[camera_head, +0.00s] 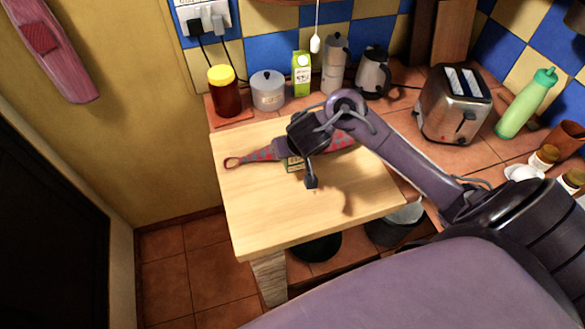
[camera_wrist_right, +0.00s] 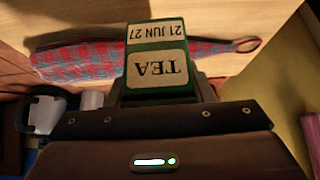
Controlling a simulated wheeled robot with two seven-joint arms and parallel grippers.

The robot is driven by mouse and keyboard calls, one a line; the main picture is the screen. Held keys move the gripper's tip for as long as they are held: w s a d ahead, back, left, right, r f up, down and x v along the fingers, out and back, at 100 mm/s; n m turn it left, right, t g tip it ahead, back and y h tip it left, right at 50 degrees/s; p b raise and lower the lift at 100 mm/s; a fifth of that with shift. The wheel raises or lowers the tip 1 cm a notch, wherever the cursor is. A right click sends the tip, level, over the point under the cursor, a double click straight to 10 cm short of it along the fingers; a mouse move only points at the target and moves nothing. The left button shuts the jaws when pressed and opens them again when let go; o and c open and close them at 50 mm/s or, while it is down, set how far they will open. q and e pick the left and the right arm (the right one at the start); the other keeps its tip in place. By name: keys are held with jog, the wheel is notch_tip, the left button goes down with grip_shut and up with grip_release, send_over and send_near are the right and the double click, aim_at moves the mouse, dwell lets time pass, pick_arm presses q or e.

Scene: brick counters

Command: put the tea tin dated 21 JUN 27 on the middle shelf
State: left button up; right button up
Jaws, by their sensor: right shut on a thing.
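My right gripper (camera_head: 303,168) comes in from the right over the pale wooden counter top in the head view. It is shut on a green tea tin (camera_wrist_right: 158,58) with cream labels reading TEA and 21 JUN 27, upside down in the right wrist view. In the head view only a small green and cream part of the tin (camera_head: 294,164) shows beside the gripper; the rest is hidden. I cannot tell whether the tin touches the wood. My left gripper is not in view. I cannot make out a middle shelf.
Behind stand a yellow-lidded jar (camera_head: 226,98), a pot (camera_head: 268,92), a green carton (camera_head: 301,76) and a toaster (camera_head: 452,108). The front of the wooden top (camera_head: 300,215) is clear.

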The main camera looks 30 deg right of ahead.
aim_at(292, 163)
notch_tip(292, 163, down, 5)
jog(key=b, duration=0.3)
jog(key=shift+f, duration=0.2)
jog(key=shift+f, duration=0.1)
jog(key=o, duration=1)
jog(key=shift+o, duration=0.2)
